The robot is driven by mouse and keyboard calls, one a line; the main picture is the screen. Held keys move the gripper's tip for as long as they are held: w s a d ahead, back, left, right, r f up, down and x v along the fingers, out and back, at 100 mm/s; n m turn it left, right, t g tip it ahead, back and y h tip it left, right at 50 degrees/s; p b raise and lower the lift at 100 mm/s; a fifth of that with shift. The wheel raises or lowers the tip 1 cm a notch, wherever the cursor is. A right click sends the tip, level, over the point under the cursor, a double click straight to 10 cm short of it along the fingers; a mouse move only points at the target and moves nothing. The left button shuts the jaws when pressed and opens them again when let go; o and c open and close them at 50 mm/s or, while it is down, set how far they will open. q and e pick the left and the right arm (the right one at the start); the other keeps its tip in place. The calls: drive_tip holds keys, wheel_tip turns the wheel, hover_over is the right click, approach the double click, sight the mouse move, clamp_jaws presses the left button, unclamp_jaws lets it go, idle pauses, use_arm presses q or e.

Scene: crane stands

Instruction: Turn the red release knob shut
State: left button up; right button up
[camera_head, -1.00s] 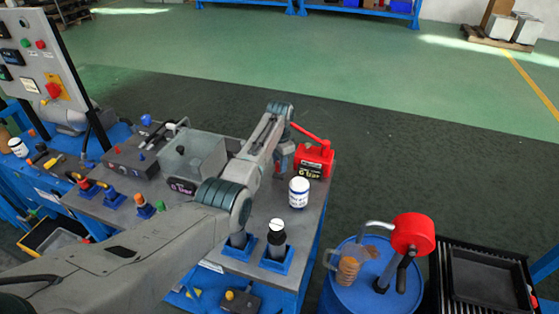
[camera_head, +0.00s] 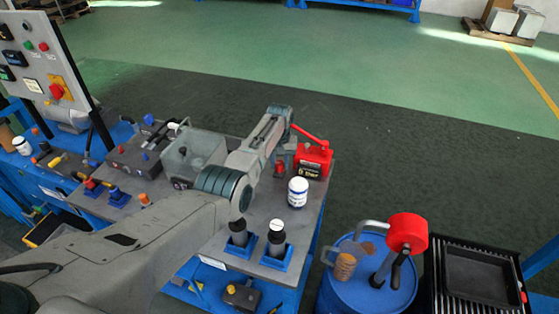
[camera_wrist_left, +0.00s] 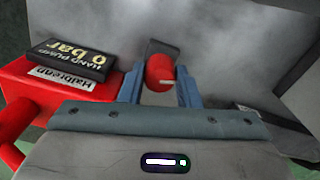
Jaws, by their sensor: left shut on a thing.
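The red release knob (camera_wrist_left: 160,72) sits between my left gripper's (camera_wrist_left: 158,88) two blue-grey fingers in the left wrist view. The fingers are shut on its sides, and a small pale mark shows on its face. In the head view my left gripper (camera_head: 281,160) reaches down beside the red hand pump (camera_head: 316,158), at the pump's left. The pump's body also shows in the left wrist view (camera_wrist_left: 62,95), with a black display reading "HAND PUMP 0 bar". My right gripper is not in view.
A white jar (camera_head: 298,191) stands on the grey bench in front of the pump. Two dark cylinders in blue holders (camera_head: 276,250) are nearer. A clear box (camera_head: 190,155) is left of my forearm. A blue drum (camera_head: 345,295) with a red reel stands to the right.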

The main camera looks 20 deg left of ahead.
use_arm(q)
drive_tip(key=n, duration=0.3)
drive_tip(key=shift+r+n, duration=0.1)
drive_tip(key=shift+n, duration=0.3)
drive_tip(key=n, duration=0.3)
drive_tip(key=shift+n+p, duration=0.3)
drive_tip(key=shift+p, duration=0.1)
drive_tip(key=n, duration=0.5)
drive_tip(key=shift+w, duration=0.1)
drive_tip(key=shift+n, duration=1.2)
drive_tip(key=o, duration=1)
